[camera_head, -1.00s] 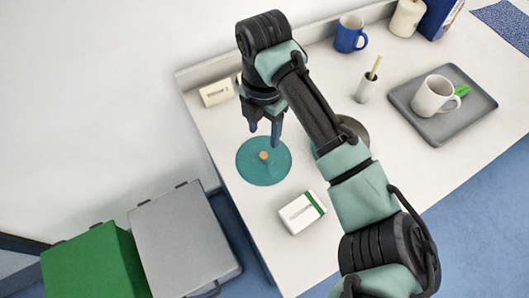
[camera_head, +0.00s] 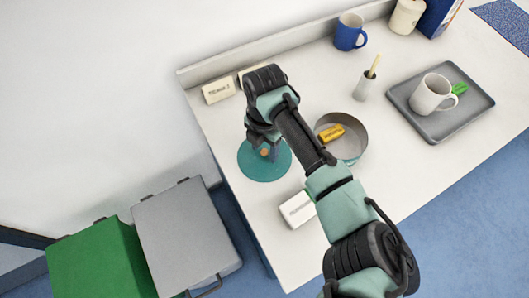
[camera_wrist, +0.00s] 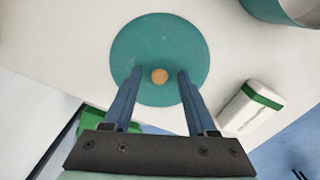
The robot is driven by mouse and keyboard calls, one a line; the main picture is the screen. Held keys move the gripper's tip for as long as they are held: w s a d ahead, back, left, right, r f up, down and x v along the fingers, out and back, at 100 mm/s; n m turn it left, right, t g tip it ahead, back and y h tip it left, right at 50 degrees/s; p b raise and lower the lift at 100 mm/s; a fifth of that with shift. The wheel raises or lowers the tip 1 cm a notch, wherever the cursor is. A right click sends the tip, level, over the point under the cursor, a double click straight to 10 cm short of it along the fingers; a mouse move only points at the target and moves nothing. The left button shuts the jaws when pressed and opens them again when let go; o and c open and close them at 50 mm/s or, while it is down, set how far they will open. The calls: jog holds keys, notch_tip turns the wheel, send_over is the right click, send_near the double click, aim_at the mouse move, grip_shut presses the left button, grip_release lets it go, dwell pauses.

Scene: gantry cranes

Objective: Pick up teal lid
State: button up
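The teal lid (camera_head: 265,171) is a flat round disc with a small tan knob, lying on the white table near its left end. It also shows in the wrist view (camera_wrist: 160,45), with its knob between my two fingers. My gripper (camera_head: 264,153) is over the lid, fingers pointing down, and the wrist view shows the same gripper (camera_wrist: 159,74) open. The fingers stand apart on either side of the knob with a gap to each. I cannot tell how far the fingertips are above the lid.
A teal-sided round pan (camera_head: 352,149) holding a yellow item (camera_head: 331,132) stands right of the lid. A white-and-green box (camera_head: 297,209) lies in front. A grey tray (camera_head: 421,127) with a white mug (camera_head: 431,95) is farther right. A blue mug (camera_head: 349,32) stands at the back.

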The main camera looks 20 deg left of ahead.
grip_shut()
jog(key=shift+r, duration=0.1)
